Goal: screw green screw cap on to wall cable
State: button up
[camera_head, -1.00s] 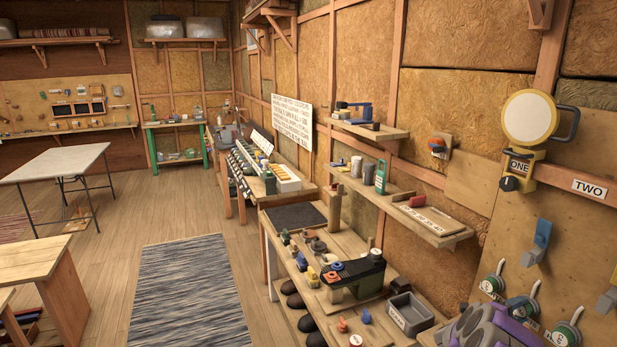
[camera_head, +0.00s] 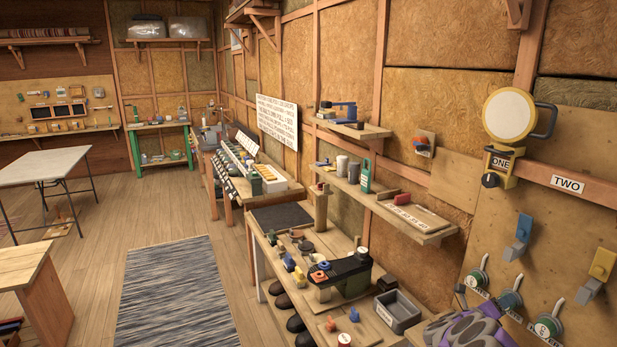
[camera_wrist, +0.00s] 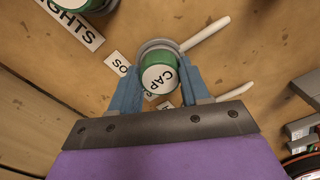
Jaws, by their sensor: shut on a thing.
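In the wrist view, a green screw cap (camera_wrist: 159,77) with a white top reading "CAP" sits between the blue fingers of my gripper (camera_wrist: 158,88), which is shut on it. A grey ring shows around the far side of the cap, close against the board. A white cable (camera_wrist: 206,35) runs out beside it to the upper right. I cannot tell whether the cap is threaded onto the cable. In the head view, green round fittings with cables (camera_head: 478,278) hang on the right wall board; the gripper's fingers cannot be made out there.
Another green fitting (camera_wrist: 88,4) is at the wrist view's upper left, by a "LIGHTS" label (camera_wrist: 76,24). A second white cable end (camera_wrist: 235,91) is to the right. A blue lever (camera_head: 524,230) and a yellow one (camera_head: 602,264) stick out from the wall. A bench holds a grey bin (camera_head: 397,311).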

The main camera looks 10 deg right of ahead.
jog(key=shift+d+r+m, duration=0.1)
jog(key=shift+r+m, duration=0.2)
jog(key=shift+r, duration=0.1)
jog(key=o, duration=1.4)
jog(key=shift+d+f, duration=0.2)
jog(key=shift+f, duration=0.15)
jog(key=shift+a, duration=0.15)
jog(key=v, duration=0.9)
